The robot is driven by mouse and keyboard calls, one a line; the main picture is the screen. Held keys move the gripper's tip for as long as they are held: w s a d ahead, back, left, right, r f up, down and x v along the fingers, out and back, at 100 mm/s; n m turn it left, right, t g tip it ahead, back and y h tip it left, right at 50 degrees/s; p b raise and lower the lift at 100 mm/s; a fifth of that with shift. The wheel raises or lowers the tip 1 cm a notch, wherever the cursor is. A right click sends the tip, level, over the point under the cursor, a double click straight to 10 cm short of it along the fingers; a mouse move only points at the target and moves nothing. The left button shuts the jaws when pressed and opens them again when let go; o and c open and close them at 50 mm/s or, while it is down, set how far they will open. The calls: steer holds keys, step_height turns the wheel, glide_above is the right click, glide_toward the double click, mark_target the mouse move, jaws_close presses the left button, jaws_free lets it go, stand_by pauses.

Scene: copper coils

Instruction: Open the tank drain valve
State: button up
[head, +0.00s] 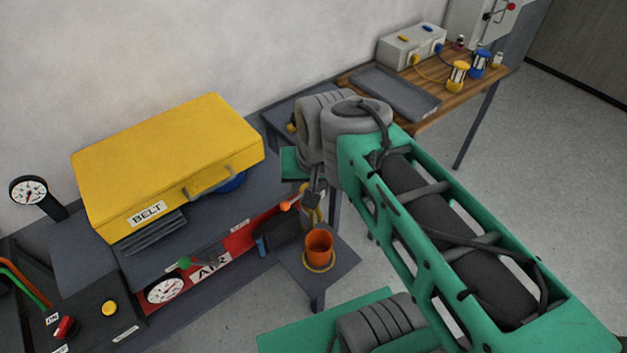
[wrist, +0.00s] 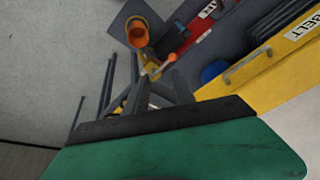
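The drain valve shows as an orange-tipped lever (head: 290,205) low on the compressor's right end, above an orange cup (head: 319,244). The blue tank (head: 232,182) is mostly hidden under the yellow belt cover (head: 165,160). My gripper (wrist: 160,78) has its two dark fingers apart, with a gap between them. It hangs close to the lever; whether it touches it, I cannot tell. In the head view my arm hides part of this area.
The cup stands on a small dark stand (head: 338,272). A wooden bench (head: 470,88) stands at the back right. The floor at right is clear.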

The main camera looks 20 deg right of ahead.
mark_target(298, 197)
steer(key=w+f+m, duration=0.3)
steer(key=f, duration=0.2)
steer(key=w+f+m+g, duration=0.1)
steer(key=w+f+m, duration=0.2)
steer(key=f+m, duration=0.1)
steer(key=w+d+f+m+g+b, duration=0.1)
steer(key=w+f+m, duration=0.2)
steer(key=f, duration=0.3)
steer(key=shift+w+d+m, duration=0.1)
steer(key=shift+w+m, duration=0.3)
steer(key=shift+m, duration=0.3)
jaws_close()
